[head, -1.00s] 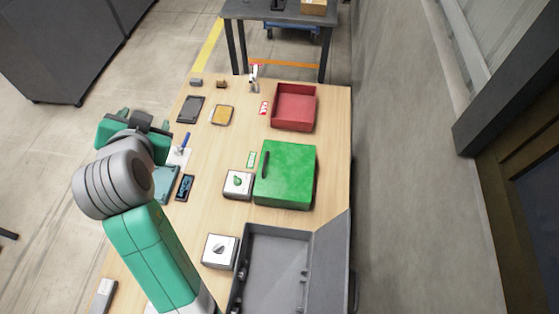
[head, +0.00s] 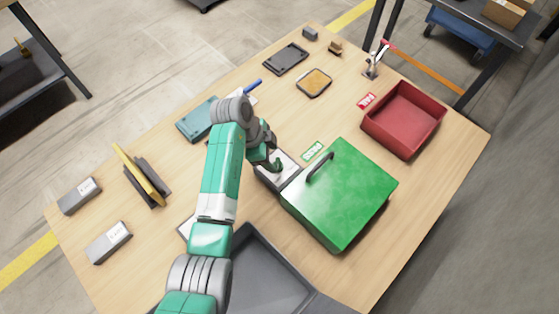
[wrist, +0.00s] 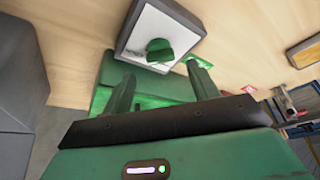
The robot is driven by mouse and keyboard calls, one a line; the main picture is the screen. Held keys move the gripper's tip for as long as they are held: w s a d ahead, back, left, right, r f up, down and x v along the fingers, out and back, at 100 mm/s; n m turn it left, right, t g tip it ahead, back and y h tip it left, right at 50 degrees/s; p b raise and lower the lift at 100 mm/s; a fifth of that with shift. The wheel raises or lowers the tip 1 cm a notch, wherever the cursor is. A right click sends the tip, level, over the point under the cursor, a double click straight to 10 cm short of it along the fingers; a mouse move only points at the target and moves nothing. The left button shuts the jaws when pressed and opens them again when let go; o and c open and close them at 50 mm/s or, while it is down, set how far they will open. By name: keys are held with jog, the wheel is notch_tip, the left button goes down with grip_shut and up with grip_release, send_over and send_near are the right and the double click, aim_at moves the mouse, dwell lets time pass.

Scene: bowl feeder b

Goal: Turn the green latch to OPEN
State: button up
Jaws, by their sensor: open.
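The green latch (wrist: 160,49) is a small knob on a white-faced grey block (wrist: 135,42), seen clearly in the wrist view. The block also shows in the head view (head: 287,176), beside the closed green box (head: 340,200) with a dark handle on top. My gripper (wrist: 160,72) is open and empty, its two fingers apart and pointing toward the latch. The latch lies just beyond the fingertips, roughly between their lines. In the head view my gripper (head: 270,155) is over the latch block and partly hides it. I cannot tell whether a finger touches the latch.
A green label (head: 312,151) lies behind the block. An open red bin (head: 403,120) stands to the right. An open grey bin (head: 262,275) is in front. A teal case (head: 198,118) lies to the left. Bare table (head: 420,200) is free at the right.

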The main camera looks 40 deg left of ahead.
aim_at(279, 163)
jog(key=b+x, duration=0.1)
jog(key=x, duration=0.2)
jog(key=shift+w+f, duration=0.1)
jog(key=shift+f, duration=0.15)
jog(key=shift+d, duration=0.1)
jog(key=c, duration=1)
jog(key=shift+r, duration=0.1)
